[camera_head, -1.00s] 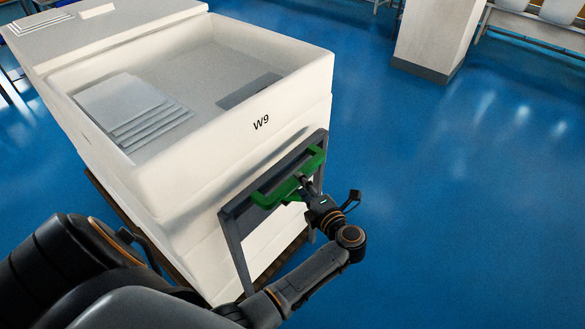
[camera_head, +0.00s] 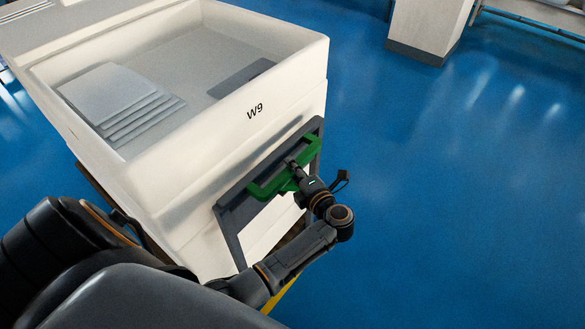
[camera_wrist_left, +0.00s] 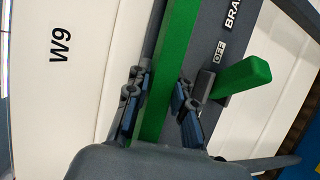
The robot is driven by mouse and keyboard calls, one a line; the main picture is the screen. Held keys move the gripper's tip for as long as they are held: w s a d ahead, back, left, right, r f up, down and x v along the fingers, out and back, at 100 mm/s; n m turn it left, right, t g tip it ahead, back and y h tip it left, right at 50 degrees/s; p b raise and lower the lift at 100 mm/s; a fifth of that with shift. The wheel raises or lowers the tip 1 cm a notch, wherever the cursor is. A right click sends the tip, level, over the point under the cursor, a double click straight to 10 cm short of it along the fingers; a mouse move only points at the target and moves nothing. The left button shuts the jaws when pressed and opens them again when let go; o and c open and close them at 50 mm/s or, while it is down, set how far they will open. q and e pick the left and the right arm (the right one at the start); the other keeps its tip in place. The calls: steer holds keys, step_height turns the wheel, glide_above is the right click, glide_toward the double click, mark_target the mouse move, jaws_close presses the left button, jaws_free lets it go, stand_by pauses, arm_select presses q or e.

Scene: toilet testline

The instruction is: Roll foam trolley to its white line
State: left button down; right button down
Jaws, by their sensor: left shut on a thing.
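The foam trolley (camera_head: 190,160) is a large white bin marked W9, with grey foam sheets (camera_head: 120,92) inside. Its near end has a dark grey frame with a green handle (camera_head: 268,186). My left gripper (camera_head: 293,172) is shut on this handle. In the left wrist view, the fingers (camera_wrist_left: 160,98) sit on both sides of the green bar (camera_wrist_left: 172,65). No white line shows on the floor. My right gripper is out of view.
A white pillar (camera_head: 430,22) with a dark base stands on the blue floor at the upper right. The floor (camera_head: 450,190) right of the trolley is clear. A yellow strip (camera_head: 279,294) shows below the trolley's near end. A bench edge (camera_head: 530,25) is at the far right.

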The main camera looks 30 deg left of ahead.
arm_select(q)
steer(key=shift+a, duration=0.1)
steer(key=shift+a+r, duration=0.15)
steer(key=shift+a, duration=0.45)
steer(key=w+a+p, duration=0.1)
steer(key=w+a, duration=0.1)
steer(key=a, duration=1.7)
steer(key=shift+f, duration=0.2)
steer(key=shift+d, duration=0.15)
steer(key=c, duration=1.3)
jaws_free()
steer(key=shift+s, duration=0.1)
steer(key=shift+o, duration=0.9)
steer(key=shift+s+d+r, duration=0.1)
steer(key=shift+d+r, duration=0.05)
